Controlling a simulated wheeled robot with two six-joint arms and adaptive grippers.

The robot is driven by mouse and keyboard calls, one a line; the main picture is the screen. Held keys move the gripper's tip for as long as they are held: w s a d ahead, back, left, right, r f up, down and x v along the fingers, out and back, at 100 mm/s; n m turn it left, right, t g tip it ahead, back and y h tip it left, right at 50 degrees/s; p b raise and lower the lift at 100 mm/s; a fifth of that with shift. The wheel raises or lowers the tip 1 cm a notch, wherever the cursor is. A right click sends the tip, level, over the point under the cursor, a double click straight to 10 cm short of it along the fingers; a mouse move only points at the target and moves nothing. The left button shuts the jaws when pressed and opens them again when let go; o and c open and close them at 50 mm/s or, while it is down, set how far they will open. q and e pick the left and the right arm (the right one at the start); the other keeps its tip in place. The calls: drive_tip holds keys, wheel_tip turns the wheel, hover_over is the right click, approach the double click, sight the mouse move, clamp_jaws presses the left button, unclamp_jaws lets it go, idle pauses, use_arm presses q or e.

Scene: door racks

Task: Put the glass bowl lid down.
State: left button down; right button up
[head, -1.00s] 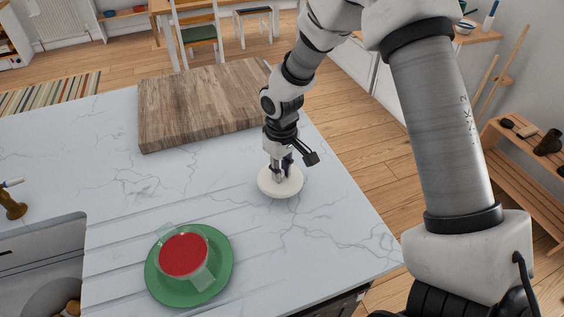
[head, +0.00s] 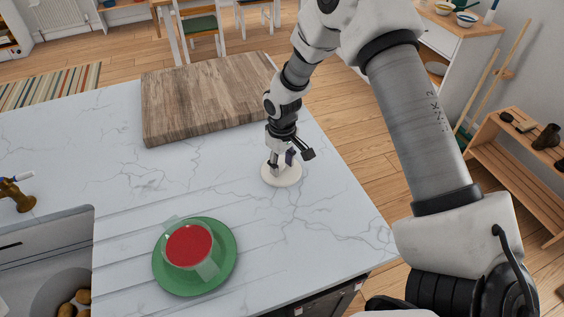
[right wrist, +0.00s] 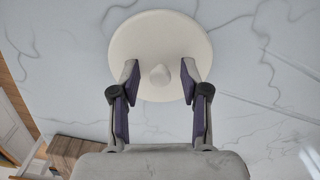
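The bowl lid (head: 284,178) is a round, off-white disc with a small central knob (right wrist: 160,75). It lies flat on the marble countertop, near the right edge. My right gripper (head: 282,163) is just above it, pointing down. In the right wrist view my right gripper (right wrist: 159,72) is open, its two fingers on either side of the knob with a gap to each. The clear glass bowl (head: 189,247) with red contents stands on a green plate (head: 226,272), uncovered, toward the front. My left gripper is not in view.
A thick wooden board (head: 205,98) lies on the counter behind the lid. A sink (head: 45,255) and a brass tap (head: 18,198) are at the left. The marble between the lid and the green plate is clear.

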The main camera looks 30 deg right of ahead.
sight(282, 165)
wheel_tip(282, 165, up, 12)
drive_tip(key=b, duration=0.2)
drive_tip(key=shift+r+b, duration=0.2)
drive_tip(key=shift+b, duration=0.2)
drive_tip(key=shift+s, duration=0.1)
